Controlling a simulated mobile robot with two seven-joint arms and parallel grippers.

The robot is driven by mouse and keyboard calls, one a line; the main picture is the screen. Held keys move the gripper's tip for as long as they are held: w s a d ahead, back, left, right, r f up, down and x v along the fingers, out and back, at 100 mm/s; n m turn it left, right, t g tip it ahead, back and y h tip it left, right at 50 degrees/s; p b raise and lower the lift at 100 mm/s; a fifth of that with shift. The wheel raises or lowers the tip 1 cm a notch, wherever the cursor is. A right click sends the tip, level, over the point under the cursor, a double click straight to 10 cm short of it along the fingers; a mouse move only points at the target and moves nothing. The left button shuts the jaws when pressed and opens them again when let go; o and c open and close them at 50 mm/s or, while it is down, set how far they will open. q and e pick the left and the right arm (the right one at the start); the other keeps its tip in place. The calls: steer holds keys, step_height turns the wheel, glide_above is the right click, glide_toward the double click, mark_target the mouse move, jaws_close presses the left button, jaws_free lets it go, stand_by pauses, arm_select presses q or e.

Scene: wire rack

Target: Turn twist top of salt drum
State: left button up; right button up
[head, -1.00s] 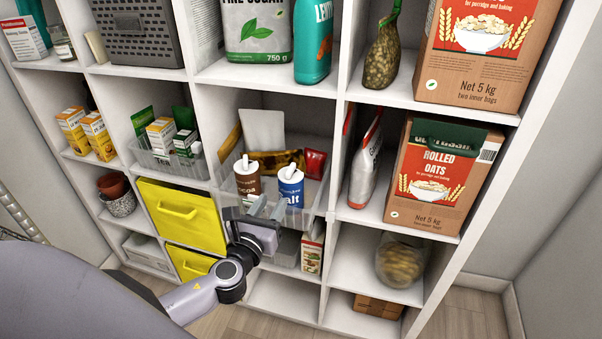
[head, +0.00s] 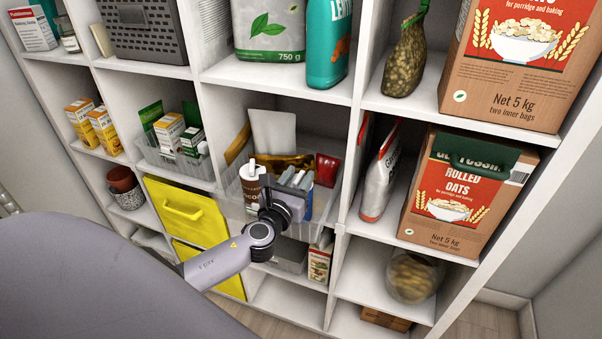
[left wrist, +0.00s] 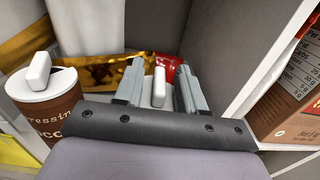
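The salt drum (head: 308,208) stands in a clear bin on the middle shelf; my left gripper hides most of it in the head view. Its white twist top (left wrist: 159,88) shows in the left wrist view as an upright white tab between the fingers. My left gripper (head: 297,179) is open over the drum; it also shows in the left wrist view (left wrist: 160,68), with a gap on each side of the tab. My right gripper is not in view.
The clear bin (head: 230,190) also holds a gold packet (head: 284,161), a red packet (head: 327,169) and a pale packet behind the drums. A shelf divider (head: 347,185) stands close on the right. Yellow bins (head: 188,213) are at the left.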

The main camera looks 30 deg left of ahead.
arm_select(q)
steer(key=shift+x, duration=0.85)
jaws_close()
steer(key=shift+f+m+h+b, duration=0.15)
steer(key=shift+m+h+b, duration=0.8)
steer(key=shift+h, duration=0.55)
steer(key=shift+d+m+h, duration=0.15)
steer(key=shift+m+h, duration=0.4)
steer(key=shift+h, duration=0.25)
